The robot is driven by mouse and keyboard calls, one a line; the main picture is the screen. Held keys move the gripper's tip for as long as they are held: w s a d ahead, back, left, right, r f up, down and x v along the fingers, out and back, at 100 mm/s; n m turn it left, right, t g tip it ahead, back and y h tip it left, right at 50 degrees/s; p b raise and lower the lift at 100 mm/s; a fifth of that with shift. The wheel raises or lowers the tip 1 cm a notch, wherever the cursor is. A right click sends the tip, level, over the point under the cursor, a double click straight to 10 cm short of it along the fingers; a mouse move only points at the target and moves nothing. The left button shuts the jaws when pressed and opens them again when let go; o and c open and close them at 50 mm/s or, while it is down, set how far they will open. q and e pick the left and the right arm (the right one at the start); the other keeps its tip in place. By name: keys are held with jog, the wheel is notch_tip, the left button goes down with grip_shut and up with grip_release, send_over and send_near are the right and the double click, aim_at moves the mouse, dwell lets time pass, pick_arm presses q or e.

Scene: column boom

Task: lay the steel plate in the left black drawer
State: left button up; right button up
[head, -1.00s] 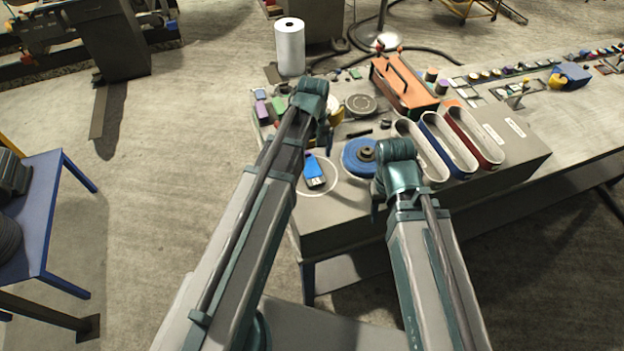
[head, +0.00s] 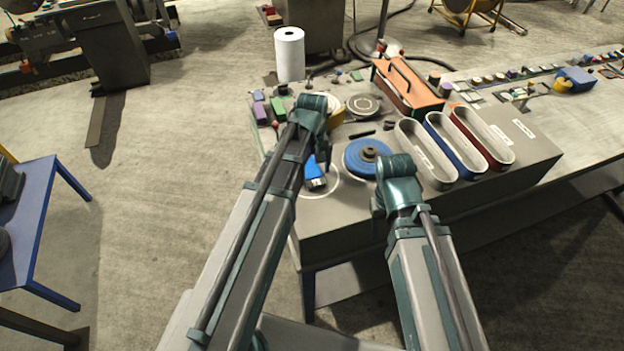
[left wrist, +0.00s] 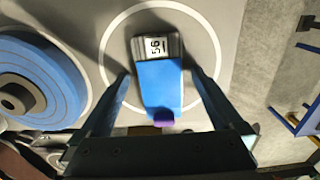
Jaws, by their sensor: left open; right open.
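I cannot pick out the steel plate or a black drawer in these views. My left gripper (head: 318,150) points down over the left end of the bench, mostly hidden behind its own wrist. In the left wrist view the left gripper (left wrist: 160,75) is open, its fingers on either side of a blue block (left wrist: 160,85) with a dark end marked "56". The block lies inside a white ring on the bench; contact cannot be told. It also shows in the head view (head: 315,182).
A blue disc (head: 353,160) with a dark hub stands beside the ring. Grey (head: 437,180), blue (head: 468,168) and red (head: 497,160) long trays lie to the right. An orange box (head: 408,90) and a white roll (head: 290,55) stand behind. A blue table (head: 38,215) is at left.

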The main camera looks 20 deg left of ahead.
pick_arm(q)
grip_shut()
dwell(0.5)
